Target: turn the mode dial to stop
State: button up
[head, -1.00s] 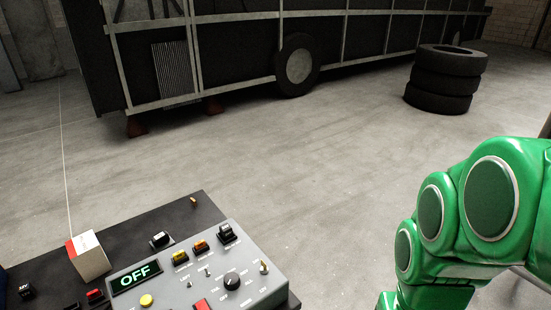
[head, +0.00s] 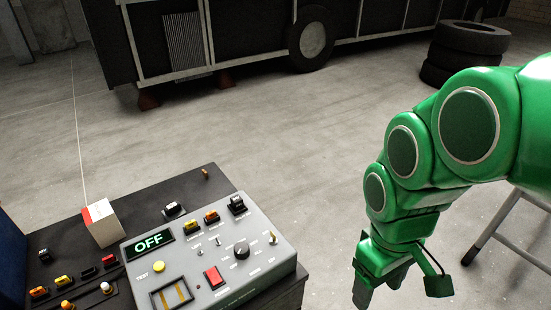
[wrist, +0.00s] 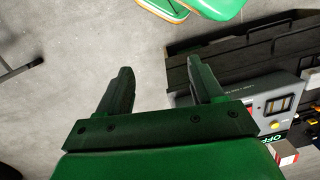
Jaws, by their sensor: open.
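The mode dial appears to be the round black knob (head: 241,250) on the sloped face of the grey control panel (head: 262,268) in the head view. Its small labels are too blurred to read. The panel's display (head: 149,242) reads OFF in lit letters. My gripper (head: 397,292) is to the right of the panel, apart from it, pointing down over the floor. In the wrist view my gripper (wrist: 160,85) has its two fingers spread with nothing between them. Part of the panel (wrist: 272,88) shows at the right there.
The panel also carries a red switch (head: 213,277), a yellow button (head: 159,266) and several toggles. A white and red box (head: 103,223) stands on the dark bench (head: 75,247). A metal stand (head: 494,226) is at right. Stacked tyres (head: 468,54) and a coach are behind.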

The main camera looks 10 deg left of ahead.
jog(key=w+a+n, duration=0.8)
jog(key=a+n, duration=0.3)
jog(key=n, duration=0.1)
jog(key=n+t, duration=0.1)
jog(key=n, duration=1)
send_near(241, 248)
jog(key=shift+s+d+f+y, duration=0.1)
jog(key=shift+d+y, duration=0.05)
jog(key=shift+d, duration=0.25)
jog(key=shift+s+d+f+y, duration=0.1)
jog(key=shift+d+y, duration=0.05)
jog(key=shift+d, duration=0.25)
jog(key=shift+w+a+f+n, duration=0.1)
jog(key=shift+a+f+n, duration=0.2)
jog(key=shift+a+n, duration=0.15)
jog(key=shift+a+f, duration=0.1)
jog(key=shift+f, duration=3.75)
jog(key=c, duration=1.1)
jog(key=shift+o, duration=0.2)
